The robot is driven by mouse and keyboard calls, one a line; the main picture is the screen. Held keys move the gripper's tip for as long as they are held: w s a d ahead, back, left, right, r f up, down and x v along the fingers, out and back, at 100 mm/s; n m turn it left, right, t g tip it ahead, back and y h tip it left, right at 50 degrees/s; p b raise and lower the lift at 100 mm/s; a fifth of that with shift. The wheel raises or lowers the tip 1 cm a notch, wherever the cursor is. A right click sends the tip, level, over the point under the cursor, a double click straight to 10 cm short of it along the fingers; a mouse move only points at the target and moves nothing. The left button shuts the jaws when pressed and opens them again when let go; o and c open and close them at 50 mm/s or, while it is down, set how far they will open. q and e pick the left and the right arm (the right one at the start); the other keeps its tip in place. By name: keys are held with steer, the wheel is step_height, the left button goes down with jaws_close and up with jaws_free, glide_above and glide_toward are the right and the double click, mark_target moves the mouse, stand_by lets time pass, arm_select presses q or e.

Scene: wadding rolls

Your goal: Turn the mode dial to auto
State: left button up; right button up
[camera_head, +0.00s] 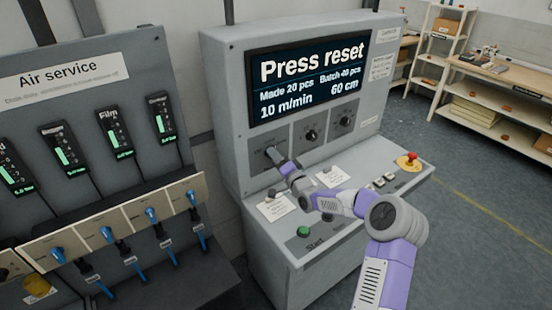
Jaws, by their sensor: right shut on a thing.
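A grey control console (222,75) carries a row of three dials under its screen. The middle dial (311,135) and the right dial (346,121) are in plain view. The left dial sits on its own plate (256,163) and is mostly hidden by my right gripper (272,153), which is shut on it. Which dial is the mode dial cannot be read, and neither can the left dial's setting. The screen (309,80) reads "Press reset". My left gripper is not in view.
The console's sloped desk has a green start button (304,231), a red emergency button (408,161), small white buttons (378,182) and paper notes (277,207) below my right arm. An air service panel (75,75) with blue-handled valves stands at the left. Shelves (503,90) stand at the right.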

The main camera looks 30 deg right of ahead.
stand_by(0.4)
steer(key=o, duration=1.1)
steer(key=shift+c, duration=0.2)
steer(key=shift+s, duration=0.1)
steer(key=s, duration=0.7)
steer(key=shift+s+f, duration=0.2)
steer(key=shift+f, duration=0.1)
